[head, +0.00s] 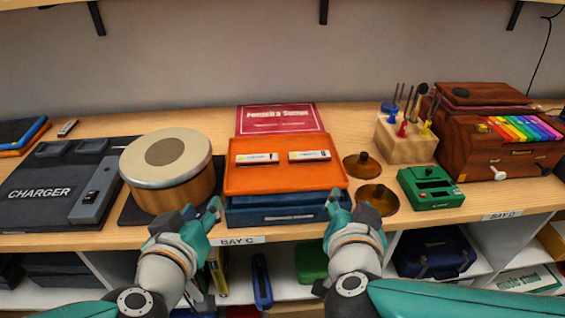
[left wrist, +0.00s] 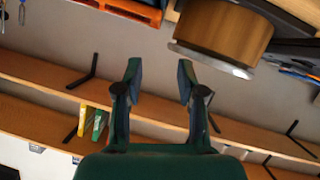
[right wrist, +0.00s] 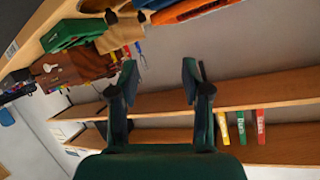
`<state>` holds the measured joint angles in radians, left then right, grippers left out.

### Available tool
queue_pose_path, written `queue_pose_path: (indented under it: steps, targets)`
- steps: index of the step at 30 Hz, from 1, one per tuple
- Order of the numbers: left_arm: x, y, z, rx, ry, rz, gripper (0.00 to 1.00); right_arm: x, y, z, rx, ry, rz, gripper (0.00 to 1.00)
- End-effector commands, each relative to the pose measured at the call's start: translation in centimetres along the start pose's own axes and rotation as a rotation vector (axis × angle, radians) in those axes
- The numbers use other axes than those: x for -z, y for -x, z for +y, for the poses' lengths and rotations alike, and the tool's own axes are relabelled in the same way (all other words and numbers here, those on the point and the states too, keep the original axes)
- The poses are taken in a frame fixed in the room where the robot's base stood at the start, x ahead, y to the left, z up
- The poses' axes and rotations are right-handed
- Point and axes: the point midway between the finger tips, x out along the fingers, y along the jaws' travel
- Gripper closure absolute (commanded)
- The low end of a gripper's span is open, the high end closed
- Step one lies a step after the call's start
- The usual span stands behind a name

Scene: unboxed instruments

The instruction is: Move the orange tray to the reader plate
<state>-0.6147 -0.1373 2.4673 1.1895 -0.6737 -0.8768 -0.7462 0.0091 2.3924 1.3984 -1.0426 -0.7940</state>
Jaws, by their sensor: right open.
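The orange tray (head: 283,178) lies flat on a blue box (head: 285,209) at the middle of the bench, with two small white boxes (head: 257,158) (head: 309,156) on it. Its edge also shows in the left wrist view (left wrist: 130,9) and an orange edge shows in the right wrist view (right wrist: 190,10). I cannot tell which thing is the reader plate. My left gripper (head: 203,210) is open and empty by the tray's front left corner. My right gripper (head: 350,208) is open and empty by its front right corner.
A round drum (head: 166,172) stands left of the tray, with a black charger (head: 45,193) beyond it. On the right are brown discs (head: 377,199), a green device (head: 430,187), a wooden tool block (head: 405,148) and a brown instrument (head: 500,150). A red book (head: 280,119) is behind the tray.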

Motion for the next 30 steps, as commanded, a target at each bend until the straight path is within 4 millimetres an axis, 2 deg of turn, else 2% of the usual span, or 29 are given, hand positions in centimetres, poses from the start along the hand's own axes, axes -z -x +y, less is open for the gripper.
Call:
queue_pose_path:
  steps: [8,21,27,30]
  targets:
    - [-0.2,-3.2,0.0,0.002,-0.002,-0.005,0.61,-0.1,-3.2,0.2,-0.007,0.000,-0.002,0.52]
    - [-0.2,-11.9,0.1,0.000,-0.002,-0.006,0.61,-0.1,-11.8,0.3,-0.007,-0.001,-0.002,0.52]
    - [-0.2,-15.0,0.1,-0.002,-0.002,-0.004,0.61,0.0,-14.9,0.3,-0.005,-0.002,-0.001,0.52]
    - [-0.1,-15.9,0.2,-0.003,0.000,-0.004,0.61,0.0,-15.9,0.2,-0.004,-0.001,0.000,0.52]
